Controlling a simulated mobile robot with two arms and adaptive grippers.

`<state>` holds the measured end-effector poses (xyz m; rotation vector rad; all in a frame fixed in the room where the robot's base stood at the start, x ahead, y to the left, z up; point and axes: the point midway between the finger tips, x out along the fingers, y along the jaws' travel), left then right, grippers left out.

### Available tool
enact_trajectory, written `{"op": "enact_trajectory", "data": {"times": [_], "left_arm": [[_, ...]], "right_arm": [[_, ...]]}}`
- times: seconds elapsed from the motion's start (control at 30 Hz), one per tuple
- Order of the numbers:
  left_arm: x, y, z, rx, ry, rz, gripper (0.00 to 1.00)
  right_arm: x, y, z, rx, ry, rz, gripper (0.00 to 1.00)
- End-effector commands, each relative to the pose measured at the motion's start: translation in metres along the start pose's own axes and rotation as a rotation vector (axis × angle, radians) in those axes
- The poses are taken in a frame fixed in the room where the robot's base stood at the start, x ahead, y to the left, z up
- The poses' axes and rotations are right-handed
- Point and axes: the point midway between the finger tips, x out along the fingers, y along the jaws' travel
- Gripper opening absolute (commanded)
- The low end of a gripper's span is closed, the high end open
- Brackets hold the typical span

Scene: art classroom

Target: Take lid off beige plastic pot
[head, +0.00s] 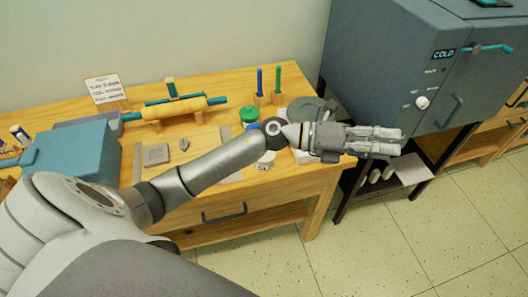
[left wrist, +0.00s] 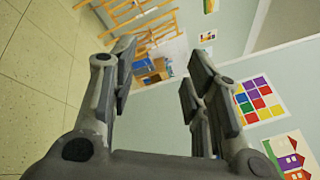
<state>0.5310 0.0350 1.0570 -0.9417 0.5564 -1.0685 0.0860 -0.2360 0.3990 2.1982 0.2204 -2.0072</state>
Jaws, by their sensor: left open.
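A small pale pot (head: 265,161) stands near the front right of the wooden table in the head view, partly hidden by my left forearm. I cannot tell for sure whether it is the beige pot or whether its lid is separate. My left gripper (head: 398,140) reaches past the table's right edge, to the right of the pot and apart from it. In the left wrist view its fingers (left wrist: 158,85) are spread with nothing between them. My right gripper is not in view.
On the wooden table (head: 75,132) are a green-topped jar (head: 249,115), a rolling pin (head: 175,108), a teal box (head: 75,152) and upright tools (head: 277,84). A grey kiln (head: 385,55) stands at right. Floor (head: 450,215) in front is clear.

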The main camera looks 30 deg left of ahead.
Motion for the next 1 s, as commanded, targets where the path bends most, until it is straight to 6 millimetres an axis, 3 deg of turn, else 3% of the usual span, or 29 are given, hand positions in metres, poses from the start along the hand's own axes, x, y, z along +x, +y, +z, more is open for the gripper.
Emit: {"op": "enact_trajectory", "data": {"times": [0.13,0.23,0.4,0.5,0.6,0.77,1.0], "left_arm": [[-0.021,0.037,-0.021,0.264,0.356,0.186,0.44],[-0.057,0.071,-0.022,0.392,0.584,0.353,0.44],[-0.147,0.115,0.007,0.502,0.915,0.687,0.44],[-0.198,0.123,0.030,0.505,1.050,0.863,0.44],[-0.237,0.122,0.048,0.485,1.137,0.994,0.44],[-0.268,0.120,0.059,0.456,1.203,1.097,0.44],[-0.273,0.150,0.042,0.448,1.213,1.108,0.44]], "right_arm": [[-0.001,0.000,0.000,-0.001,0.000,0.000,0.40],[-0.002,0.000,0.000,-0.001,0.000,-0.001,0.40],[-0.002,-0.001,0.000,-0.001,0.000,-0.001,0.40],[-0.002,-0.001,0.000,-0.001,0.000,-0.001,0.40],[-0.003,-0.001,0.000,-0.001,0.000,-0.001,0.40],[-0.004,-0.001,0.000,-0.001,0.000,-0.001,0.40],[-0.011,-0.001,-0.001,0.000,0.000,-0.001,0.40]]}}
